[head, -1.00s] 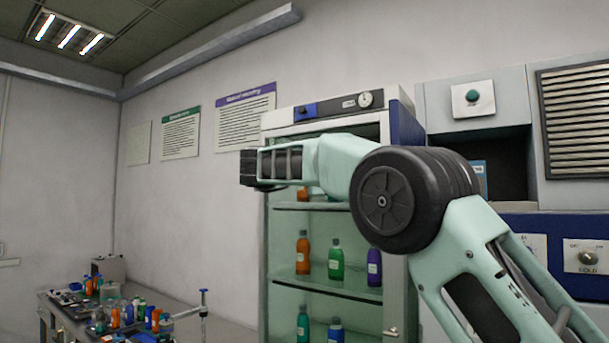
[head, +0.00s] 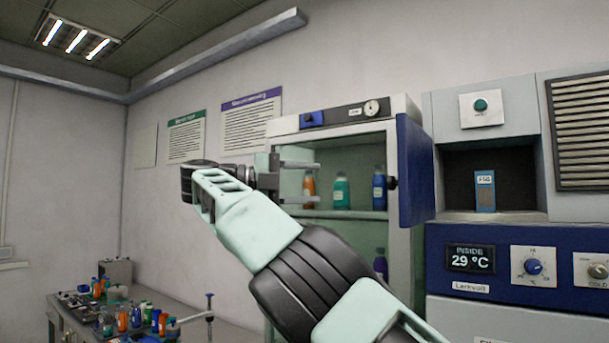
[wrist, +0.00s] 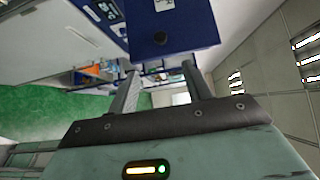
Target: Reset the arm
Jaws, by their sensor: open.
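My arm reaches up from the lower right in the head view, bent at the wrist. My gripper (head: 300,182) points right, in front of the open glass-shelved cabinet (head: 345,112). Its two fingers are apart with nothing between them. In the wrist view my gripper (wrist: 165,88) also shows open fingers, one on each side, and empty. A dark blue panel with a round knob (wrist: 165,40) lies beyond the fingertips. It looks like the blue cabinet door (head: 415,170) of the head view.
Bottles such as a green one (head: 342,190) stand on the cabinet shelves. A blue box (head: 485,190) sits in a recess of the unit with a 29 °C display (head: 470,259). A cluttered bench (head: 85,310) is at lower left.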

